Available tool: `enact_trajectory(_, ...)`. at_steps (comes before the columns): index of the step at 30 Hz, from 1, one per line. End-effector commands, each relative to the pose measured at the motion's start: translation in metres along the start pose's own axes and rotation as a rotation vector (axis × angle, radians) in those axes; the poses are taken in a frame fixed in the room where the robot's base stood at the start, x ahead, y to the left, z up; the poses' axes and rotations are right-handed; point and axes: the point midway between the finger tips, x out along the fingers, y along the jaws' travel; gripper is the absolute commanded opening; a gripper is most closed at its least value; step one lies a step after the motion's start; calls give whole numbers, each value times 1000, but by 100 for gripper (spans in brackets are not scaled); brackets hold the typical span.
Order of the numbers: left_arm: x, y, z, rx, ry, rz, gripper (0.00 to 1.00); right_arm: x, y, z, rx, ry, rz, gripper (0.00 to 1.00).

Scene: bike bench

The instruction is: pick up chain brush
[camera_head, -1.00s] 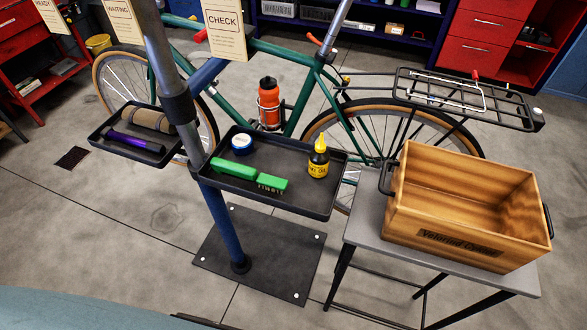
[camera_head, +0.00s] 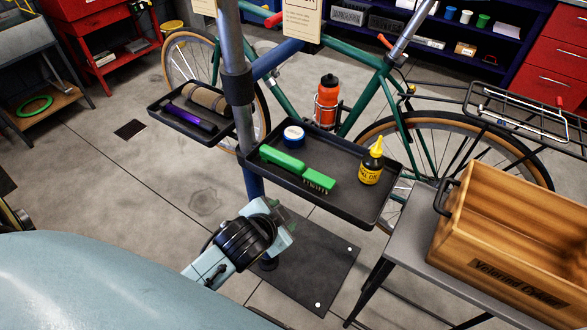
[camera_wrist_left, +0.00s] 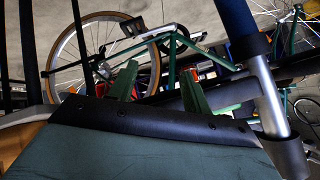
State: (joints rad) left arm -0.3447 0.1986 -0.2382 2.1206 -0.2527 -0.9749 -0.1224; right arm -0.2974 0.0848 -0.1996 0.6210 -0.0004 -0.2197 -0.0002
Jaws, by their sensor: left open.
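The chain brush (camera_head: 283,159) is green, with dark bristles under its head at the right end. It lies in the larger black tray (camera_head: 350,209) on the stand, in the head view. My left gripper (camera_head: 280,211) is in front of and below that tray, apart from the brush and empty. In the left wrist view its two green fingers (camera_wrist_left: 158,86) stand apart, open. My right gripper is not in view.
A blue-and-white tape roll (camera_head: 294,135) and a yellow oil bottle (camera_head: 371,163) share the tray. A smaller tray (camera_head: 160,112) holds a purple tool (camera_head: 190,117) and a brown roll (camera_head: 207,98). A wooden crate (camera_head: 515,240) stands right; a green bicycle (camera_head: 345,60) stands behind.

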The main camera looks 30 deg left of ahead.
Motion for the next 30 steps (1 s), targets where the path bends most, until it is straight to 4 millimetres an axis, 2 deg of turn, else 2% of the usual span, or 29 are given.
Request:
enact_trajectory(4,-32,-26,-41,32,100,-71,49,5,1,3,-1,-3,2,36)
enact_trajectory(6,-45,-44,-78,108,216,-151,49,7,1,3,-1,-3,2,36)
enact_trajectory(9,-52,-59,-120,232,364,-250,49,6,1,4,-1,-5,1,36)
enact_trajectory(13,-65,-69,-175,422,562,-385,49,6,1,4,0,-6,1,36)
enact_trajectory(16,-81,-68,-221,618,745,-508,49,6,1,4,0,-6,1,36)
enact_trajectory(19,-104,-54,-266,870,951,-649,49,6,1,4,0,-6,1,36)
enact_trajectory(21,-120,-36,-290,1077,1100,-748,49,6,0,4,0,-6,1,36)
enact_trajectory(24,-136,-4,-308,1394,1302,-871,49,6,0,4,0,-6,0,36)
enact_trajectory(27,-138,29,-307,1735,1483,-958,49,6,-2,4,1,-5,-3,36)
enact_trajectory(30,-125,53,-290,2101,1641,-990,49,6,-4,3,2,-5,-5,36)
